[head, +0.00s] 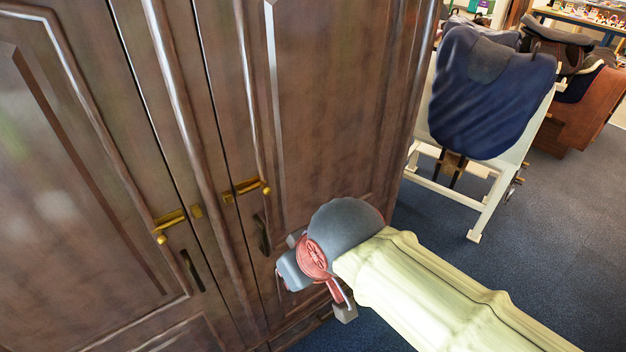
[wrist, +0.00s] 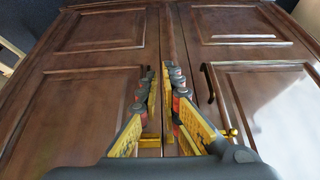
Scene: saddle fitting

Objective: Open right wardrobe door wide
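The wardrobe's right door (head: 320,100) and left door (head: 75,170) are both shut in the head view. The right door has a dark upright handle (head: 262,234) below a brass latch (head: 245,189). The left door has a similar dark handle (head: 191,270). My gripper (wrist: 162,76) points at the doors near their meeting edges; its fingers are apart with a narrow empty-looking gap. In the wrist view, one dark handle (wrist: 208,83) stands clear of the fingers, to their right. The other handle is not clear there; the fingers may hide it. My arm hides the fingertips in the head view.
A saddle rack (head: 475,200) with a dark blue cover (head: 490,95) stands right of the wardrobe. A brown saddle (head: 555,45) and an orange-brown box (head: 585,115) are behind it. The blue carpet (head: 560,235) is open at the right.

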